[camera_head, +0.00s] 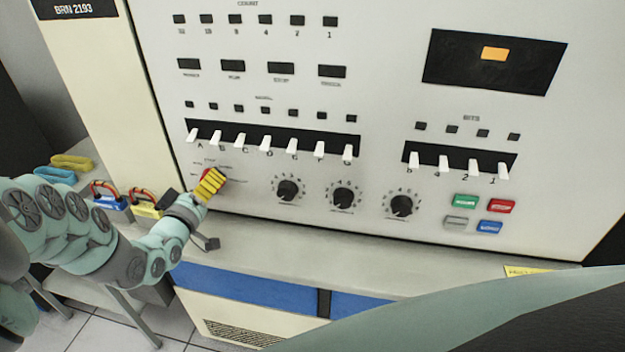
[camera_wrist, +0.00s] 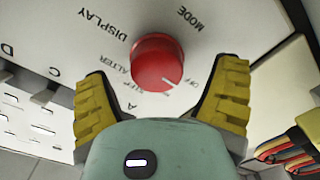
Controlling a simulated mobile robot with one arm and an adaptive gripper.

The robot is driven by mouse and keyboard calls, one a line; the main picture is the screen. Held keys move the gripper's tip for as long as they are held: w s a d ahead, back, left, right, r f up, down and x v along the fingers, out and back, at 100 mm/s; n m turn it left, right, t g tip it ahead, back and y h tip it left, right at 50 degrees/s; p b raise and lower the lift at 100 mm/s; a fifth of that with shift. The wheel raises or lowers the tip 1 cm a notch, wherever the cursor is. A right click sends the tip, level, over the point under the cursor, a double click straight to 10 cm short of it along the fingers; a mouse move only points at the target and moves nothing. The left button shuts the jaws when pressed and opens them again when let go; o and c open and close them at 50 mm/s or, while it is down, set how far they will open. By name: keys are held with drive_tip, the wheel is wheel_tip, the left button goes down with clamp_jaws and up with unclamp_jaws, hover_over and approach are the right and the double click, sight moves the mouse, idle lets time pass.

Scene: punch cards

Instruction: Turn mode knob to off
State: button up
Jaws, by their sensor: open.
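The red mode knob (camera_wrist: 157,60) sits on the cream panel in the wrist view, below the printed words DISPLAY and MODE. A pale mark on its face points to the lower right, toward a small label that looks like OFF (camera_wrist: 184,82). My gripper (camera_wrist: 165,70) is open, one yellow finger on each side of the knob with gaps between. Neither finger appears to touch it. In the head view my gripper (camera_head: 211,183) is at the panel's lower left and hides most of the knob (camera_head: 207,172).
Black dials (camera_head: 287,190) stand right of the knob. A row of white switches (camera_head: 266,143) runs above it. A grey ledge (camera_head: 330,262) lies below the panel. Blue and yellow blocks with cables (camera_head: 112,203) are at left. Colored buttons (camera_head: 465,201) are at far right.

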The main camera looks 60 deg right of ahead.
drive_tip(key=v, duration=0.6)
idle(0.5)
drive_tip(key=shift+r, duration=0.15)
idle(0.4)
